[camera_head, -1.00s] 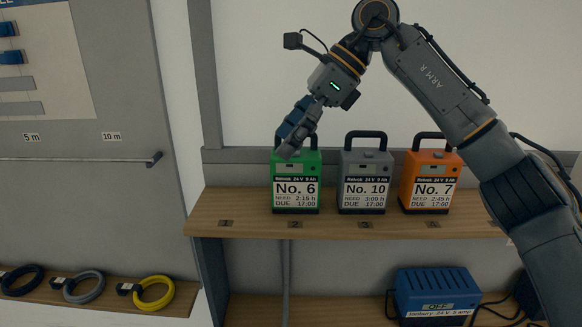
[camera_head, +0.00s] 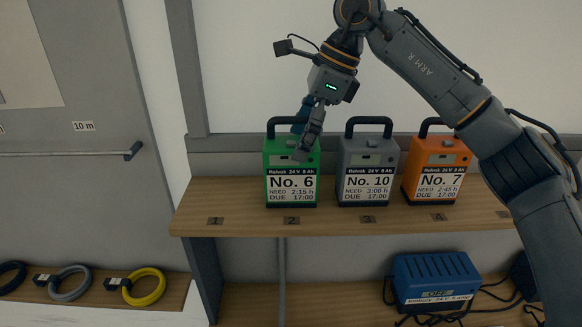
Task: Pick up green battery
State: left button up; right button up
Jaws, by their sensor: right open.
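The green battery (camera_head: 291,185), labelled No. 6, stands upright on the wooden shelf (camera_head: 240,216) at slot 2. Its black handle (camera_head: 284,121) arches above it. My right gripper (camera_head: 302,150) is open and points down at the upper right part of the green battery, in front of it in the picture. Its fingers cover part of the battery's top and the right end of the handle. I cannot tell whether they touch it. My left gripper is not in view.
A grey battery (camera_head: 366,180), No. 10, and an orange battery (camera_head: 437,180), No. 7, stand to the right. Slot 1 at the left is empty. Below are a blue charger (camera_head: 435,277) and coiled cables, including a yellow one (camera_head: 146,288).

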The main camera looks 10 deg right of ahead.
aim_at(288, 183)
jog(key=p+x, duration=0.1)
jog(key=x, duration=0.2)
jog(key=shift+w+a+f+p, duration=0.1)
jog(key=shift+f+p, duration=0.05)
jog(key=shift+p, duration=0.15)
jog(key=shift+w+a+f, duration=0.1)
jog(key=shift+f, duration=0.25)
jog(key=c, duration=1.5)
grip_shut()
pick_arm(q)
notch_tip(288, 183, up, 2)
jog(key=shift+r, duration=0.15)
pick_arm(e)
jog(key=shift+r, duration=0.2)
